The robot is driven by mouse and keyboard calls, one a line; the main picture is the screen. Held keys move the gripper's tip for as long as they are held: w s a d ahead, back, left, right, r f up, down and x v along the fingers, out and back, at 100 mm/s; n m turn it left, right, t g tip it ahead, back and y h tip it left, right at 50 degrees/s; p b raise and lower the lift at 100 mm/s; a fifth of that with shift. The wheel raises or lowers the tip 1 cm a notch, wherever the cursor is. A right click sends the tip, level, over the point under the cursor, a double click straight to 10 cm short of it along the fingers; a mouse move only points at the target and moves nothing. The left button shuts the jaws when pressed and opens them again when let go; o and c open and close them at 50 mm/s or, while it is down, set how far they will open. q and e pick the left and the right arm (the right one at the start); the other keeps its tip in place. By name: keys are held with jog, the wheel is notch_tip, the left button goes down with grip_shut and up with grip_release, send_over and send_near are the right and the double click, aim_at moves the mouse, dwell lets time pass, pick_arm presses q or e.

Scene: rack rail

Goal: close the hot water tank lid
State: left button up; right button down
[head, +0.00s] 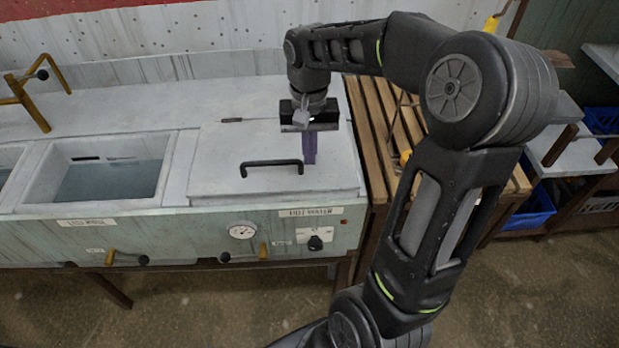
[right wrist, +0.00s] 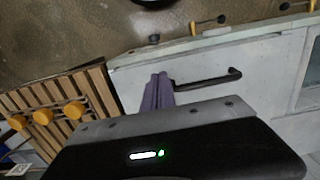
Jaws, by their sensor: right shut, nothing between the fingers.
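The hot water tank lid (head: 225,170) is a pale panel lying flat over the right-hand compartment of the counter, and no gap shows at its edges. A black bar handle (head: 272,163) is on it near the front. My right gripper (head: 310,160) points down over the lid, just right of the handle's right end. Its purple fingers are shut with nothing between them. In the right wrist view the shut fingers (right wrist: 158,92) are beside one end of the handle (right wrist: 208,79). I cannot tell whether they touch the lid. My left gripper is not in view.
An open basin of water (head: 105,182) is left of the lid. A dial (head: 242,231), a knob (head: 315,243) and yellow taps are on the counter front. A slatted wooden table (head: 376,150) stands right of the counter, with blue crates (head: 535,207) beyond it.

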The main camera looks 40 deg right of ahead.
aim_at(310, 189)
jog(key=f, duration=0.8)
jog(key=shift+s+a+f+p, duration=0.15)
jog(key=shift+s+f+p, duration=0.05)
jog(key=shift+f+p, duration=0.15)
